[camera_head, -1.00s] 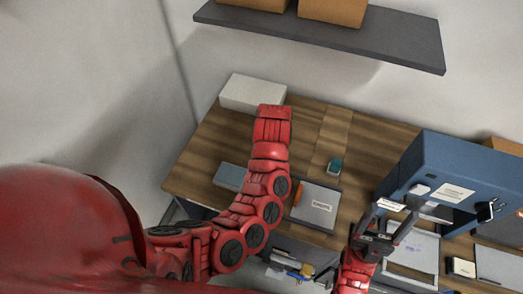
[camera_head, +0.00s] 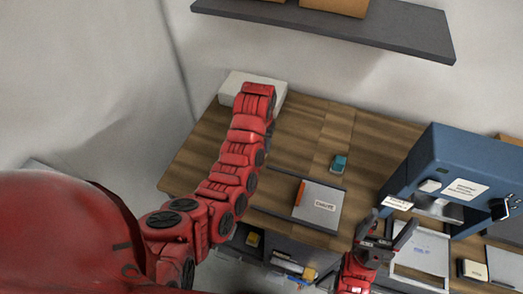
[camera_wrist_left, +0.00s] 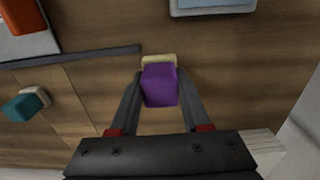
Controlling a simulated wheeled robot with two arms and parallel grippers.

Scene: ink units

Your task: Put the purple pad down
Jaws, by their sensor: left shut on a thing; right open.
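The purple pad (camera_wrist_left: 160,86) is a small purple block with a cream-yellow part at its far edge. My left gripper (camera_wrist_left: 152,92) is shut on it in the left wrist view, above the brown wooden table (camera_wrist_left: 225,75). I cannot tell whether the pad touches the wood. In the head view my left arm hides the left gripper and the pad. My right gripper (camera_head: 391,228) is open and empty, in front of the blue cabinet (camera_head: 450,165).
A teal block (camera_head: 339,163) stands on the table (camera_head: 300,130); it also shows in the left wrist view (camera_wrist_left: 27,104). A grey tray with a label (camera_head: 318,204) and an orange item (camera_head: 300,193) lies nearer. A white box (camera_head: 232,82) stands at the back left.

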